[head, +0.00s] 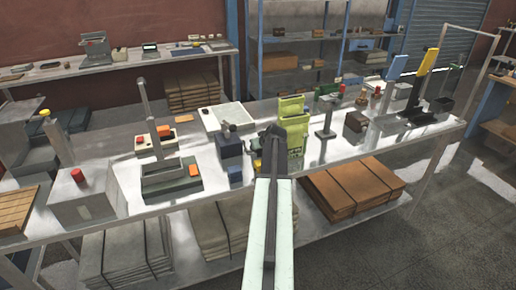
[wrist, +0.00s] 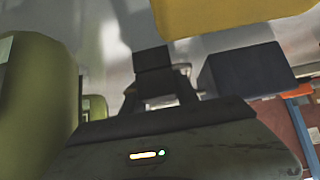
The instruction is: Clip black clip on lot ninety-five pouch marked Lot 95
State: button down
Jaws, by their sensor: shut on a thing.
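My gripper (head: 272,134) is over the middle of the bench, just left of the yellow-green pouches (head: 292,108). In the wrist view my gripper (wrist: 156,82) is shut on a small dark block, which looks like the black clip (wrist: 153,60). In the head view I cannot make out the clip against the dark gripper. A large rounded olive-green shape (wrist: 38,95), probably a pouch, stands close on the left in the wrist view, apart from the clip. No lot number is readable, so I cannot tell which pouch is Lot 95.
A dark blue box (head: 229,146) stands left of my gripper; a dark blue block (wrist: 245,70) shows right of the clip. A yellow thing (wrist: 235,14) is at the wrist view's top. The bench's front edge (head: 345,158) is nearby.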

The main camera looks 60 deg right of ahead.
notch_tip(320, 180, up, 18)
jog(key=p, duration=1.8)
